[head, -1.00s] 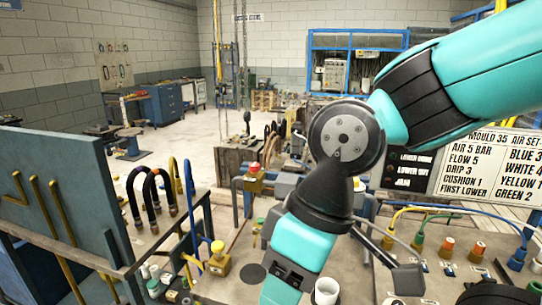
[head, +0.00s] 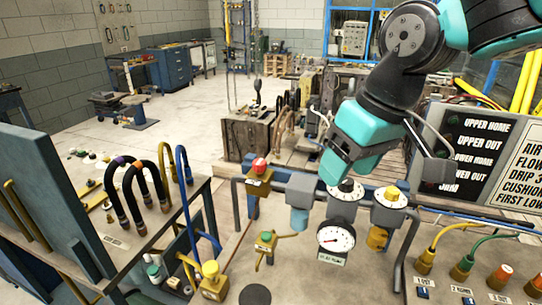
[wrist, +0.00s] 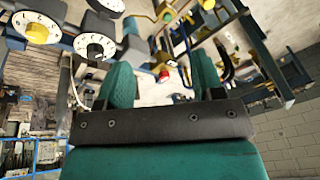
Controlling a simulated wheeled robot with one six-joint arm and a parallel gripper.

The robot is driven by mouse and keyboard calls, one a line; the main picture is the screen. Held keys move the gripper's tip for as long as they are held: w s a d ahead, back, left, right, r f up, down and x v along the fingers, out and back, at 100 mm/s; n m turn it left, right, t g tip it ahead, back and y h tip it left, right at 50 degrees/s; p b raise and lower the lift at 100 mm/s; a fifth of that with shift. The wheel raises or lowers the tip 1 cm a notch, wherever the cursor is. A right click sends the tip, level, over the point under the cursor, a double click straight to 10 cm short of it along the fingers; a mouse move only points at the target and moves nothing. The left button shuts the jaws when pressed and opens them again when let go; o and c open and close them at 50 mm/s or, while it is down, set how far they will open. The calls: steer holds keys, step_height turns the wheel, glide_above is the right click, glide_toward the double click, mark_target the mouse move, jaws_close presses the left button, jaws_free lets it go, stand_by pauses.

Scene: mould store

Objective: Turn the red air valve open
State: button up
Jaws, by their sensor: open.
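The red air valve is a red knob (head: 259,165) on a yellow body, standing on a pipe left of the pressure gauge in the head view. In the wrist view the red knob (wrist: 163,76) appears small, between the two fingers in the picture and beyond them. My gripper (wrist: 161,62) shows there with its two teal fingers apart and nothing between them; it does not touch the valve. In the head view my arm hangs to the right of the valve, and its fingertips cannot be made out.
A white-faced gauge (head: 336,237) and a yellow-capped regulator (head: 391,195) stand right of the valve. A green-topped yellow valve (head: 265,238) is in front of it.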

steer(key=w+a+r+m+t+h, duration=0.1)
steer(key=w+a+r, duration=0.1)
steer(key=w+a, duration=0.45)
steer(key=w+a+r+t, duration=0.1)
steer(key=w+a, duration=0.3)
steer(key=w, duration=0.5)
steer(key=p, duration=0.5)
glide_toward(260, 162)
steer(key=shift+m+t, duration=0.3)
steer(key=x, duration=0.9)
steer(key=shift+a+f, duration=0.15)
steer(key=shift+f, duration=0.15)
steer(key=c, duration=0.9)
